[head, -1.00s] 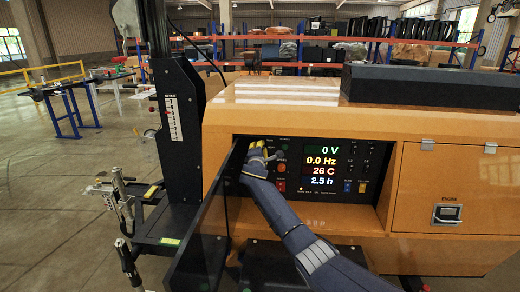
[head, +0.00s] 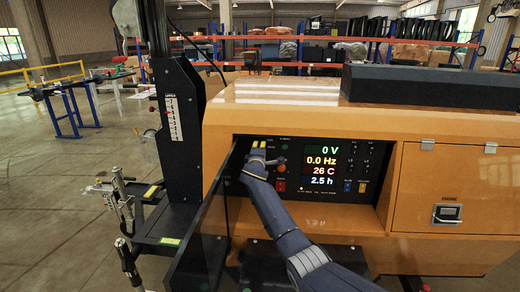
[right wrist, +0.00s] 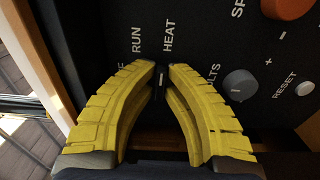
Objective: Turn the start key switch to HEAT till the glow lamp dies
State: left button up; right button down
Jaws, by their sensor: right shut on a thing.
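My right gripper (head: 259,146) reaches the left end of the control panel (head: 343,197) in the head view. In the right wrist view its yellow fingers (right wrist: 162,68) are closed on the small dark start key switch (right wrist: 160,82), which is mostly hidden between them. The printed word HEAT (right wrist: 168,34) stands straight above the fingertips, with RUN (right wrist: 136,40) to its left. Another label at the far left is partly covered by a finger. I cannot make out the glow lamp or whether it is lit. My left gripper is not in view.
An orange knob (right wrist: 288,6) and a grey knob (right wrist: 239,85) sit right of the fingers, with a RESET button (right wrist: 303,89) beyond. The display (head: 322,164) reads 0 V, 0.0 Hz, 26 C, 2.5 h. An open dark door (head: 205,235) stands close left of my arm.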

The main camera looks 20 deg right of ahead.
jog(key=shift+s+d+r, duration=0.1)
jog(key=shift+d+r, duration=0.05)
jog(key=shift+d, duration=0.25)
jog(key=c, duration=1.5)
grip_release()
jog(key=shift+s+d, duration=0.1)
jog(key=shift+d, duration=0.05)
jog(key=shift+a, duration=0.25)
jog(key=v, duration=1.1)
jog(key=shift+s+a, duration=0.25)
jog(key=shift+s, duration=0.1)
